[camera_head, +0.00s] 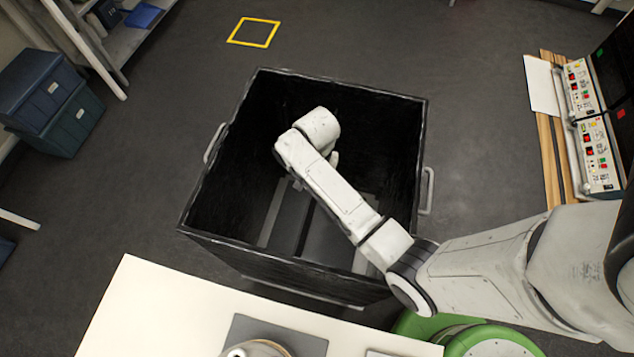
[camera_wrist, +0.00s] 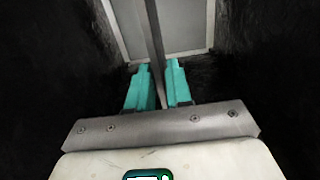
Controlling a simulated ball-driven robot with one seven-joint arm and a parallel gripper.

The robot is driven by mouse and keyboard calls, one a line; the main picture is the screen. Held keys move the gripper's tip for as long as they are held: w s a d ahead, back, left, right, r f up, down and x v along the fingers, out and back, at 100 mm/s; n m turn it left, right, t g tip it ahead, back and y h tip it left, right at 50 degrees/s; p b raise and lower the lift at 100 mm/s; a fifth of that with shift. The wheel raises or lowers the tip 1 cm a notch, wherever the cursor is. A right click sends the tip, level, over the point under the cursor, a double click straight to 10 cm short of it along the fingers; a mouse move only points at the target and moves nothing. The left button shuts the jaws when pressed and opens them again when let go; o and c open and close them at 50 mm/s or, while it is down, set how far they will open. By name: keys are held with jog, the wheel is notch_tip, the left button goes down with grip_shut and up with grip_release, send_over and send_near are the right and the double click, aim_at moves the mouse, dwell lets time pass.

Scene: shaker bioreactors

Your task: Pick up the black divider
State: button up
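The black divider (camera_wrist: 156,40) shows in the wrist view as a thin, dark grey upright plate seen nearly edge-on. It runs between the two teal fingers of my gripper (camera_wrist: 160,78). The fingers lie close against it, one on each side, and look shut on it. In the head view my arm reaches down into a large black open-topped crate (camera_head: 262,78), so my fingers are hidden there behind my own wrist. The dark and grey strips low in the crate are partly covered by my arm, and I cannot clearly pick out the divider among them.
The crate's dark walls stand around my gripper, with handles (camera_head: 427,190) outside. A white table (camera_head: 150,300) is close in front. Control equipment (camera_head: 590,140) stands on the right. Stacked bins (camera_head: 50,100) are on the left. A yellow floor square (camera_head: 253,32) lies beyond on clear floor.

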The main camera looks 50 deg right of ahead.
grip_shut()
jog(key=shift+r, duration=0.1)
